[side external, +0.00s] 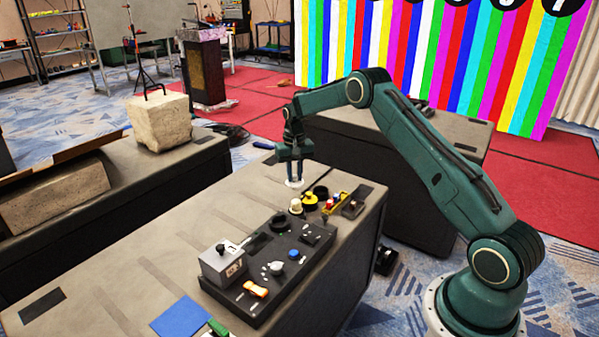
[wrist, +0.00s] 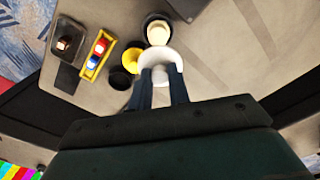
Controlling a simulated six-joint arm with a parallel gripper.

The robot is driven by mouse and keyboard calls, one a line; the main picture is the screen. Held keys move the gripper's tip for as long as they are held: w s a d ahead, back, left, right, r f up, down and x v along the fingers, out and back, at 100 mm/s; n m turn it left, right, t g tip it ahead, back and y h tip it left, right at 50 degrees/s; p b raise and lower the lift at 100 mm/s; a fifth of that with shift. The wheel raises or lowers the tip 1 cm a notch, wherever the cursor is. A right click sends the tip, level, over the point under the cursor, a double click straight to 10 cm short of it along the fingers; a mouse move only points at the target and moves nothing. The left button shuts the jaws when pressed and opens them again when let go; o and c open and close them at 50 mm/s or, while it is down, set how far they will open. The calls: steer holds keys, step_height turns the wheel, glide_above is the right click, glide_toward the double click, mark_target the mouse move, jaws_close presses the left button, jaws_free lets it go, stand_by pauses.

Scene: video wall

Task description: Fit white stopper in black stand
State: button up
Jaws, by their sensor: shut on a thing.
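My gripper (side external: 294,176) is shut on the white stopper (side external: 294,183), which hangs below the fingers above the table. In the wrist view the stopper (wrist: 160,55) is a white disc with a knob between the two fingertips (wrist: 161,86). A small black round stand (wrist: 121,78) sits to its left and looks empty; in the side view a black round piece (side external: 320,192) shows right of the gripper. Another black round holder (wrist: 146,20) has a cream piece (wrist: 159,33) in it, just beyond the stopper. I cannot tell which of the two is the task's stand.
A yellow round piece (wrist: 133,57) lies beside the black stand. A yellow tray (wrist: 98,55) with small coloured pieces is left of it. A black panel (side external: 268,268) with a grey box and several knobs lies toward the front. The left part of the table is mostly clear.

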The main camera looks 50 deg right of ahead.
steer(key=s+d+m, duration=0.1)
steer(key=d+m, duration=0.1)
steer(key=d, duration=1.1)
steer(key=shift+s+d+f+m, duration=0.15)
steer(key=shift+s+d+m, duration=0.1)
steer(key=shift+s+m, duration=0.15)
steer(key=shift+f, duration=0.2)
steer(key=shift+f, duration=2.8)
steer(key=shift+f, duration=1.7)
stand_by(1.5)
